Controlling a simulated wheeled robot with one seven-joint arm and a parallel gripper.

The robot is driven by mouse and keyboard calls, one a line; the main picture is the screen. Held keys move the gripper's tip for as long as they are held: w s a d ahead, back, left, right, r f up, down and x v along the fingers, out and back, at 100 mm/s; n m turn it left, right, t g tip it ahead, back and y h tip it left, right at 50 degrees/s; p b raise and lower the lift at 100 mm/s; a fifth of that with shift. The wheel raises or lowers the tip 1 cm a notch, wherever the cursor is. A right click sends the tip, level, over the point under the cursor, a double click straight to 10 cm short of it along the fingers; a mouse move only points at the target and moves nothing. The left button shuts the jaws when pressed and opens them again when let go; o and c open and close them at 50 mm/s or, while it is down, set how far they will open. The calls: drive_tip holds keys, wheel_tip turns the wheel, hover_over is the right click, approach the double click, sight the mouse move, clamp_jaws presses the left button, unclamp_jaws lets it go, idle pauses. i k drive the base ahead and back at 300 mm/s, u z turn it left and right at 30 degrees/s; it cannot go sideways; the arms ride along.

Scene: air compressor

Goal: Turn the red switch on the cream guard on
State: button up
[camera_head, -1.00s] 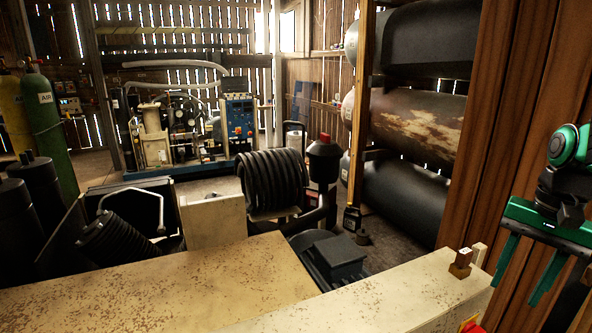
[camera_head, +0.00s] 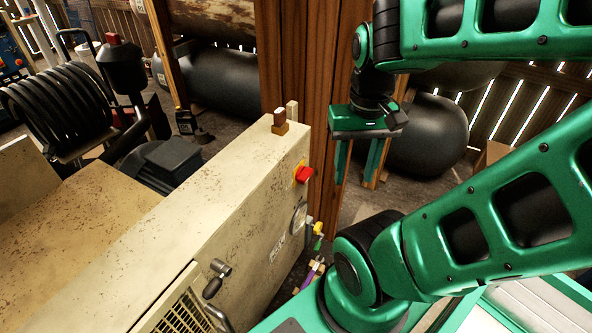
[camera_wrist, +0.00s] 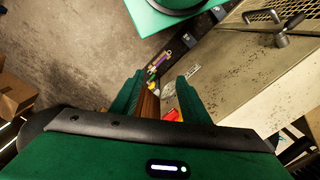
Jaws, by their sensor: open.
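The red switch (camera_head: 304,174) sits on a yellow plate on the right side face of the cream guard (camera_head: 215,215), near its far end. In the wrist view a bit of the red switch (camera_wrist: 172,115) shows low between the fingers, partly hidden by my gripper, with the cream guard (camera_wrist: 240,70) to the right. My gripper (camera_head: 357,180) is open and empty, fingers pointing down, to the right of the switch and apart from it. It also shows in the wrist view (camera_wrist: 158,85), its two green fingers spread.
A brown wooden post (camera_head: 300,70) stands behind the guard's far end. A small brown block (camera_head: 280,124) is on the guard's top. A crank handle (camera_head: 213,280) sticks out near the guard's mesh. Black tanks (camera_head: 430,135) lie behind my arm.

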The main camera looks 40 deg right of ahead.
sight(303, 173)
drive_tip(key=z, duration=0.5)
drive_tip(key=k, duration=1.15)
drive_tip(key=z, duration=0.9)
drive_tip(key=i, duration=0.65)
drive_tip(key=z, duration=0.1)
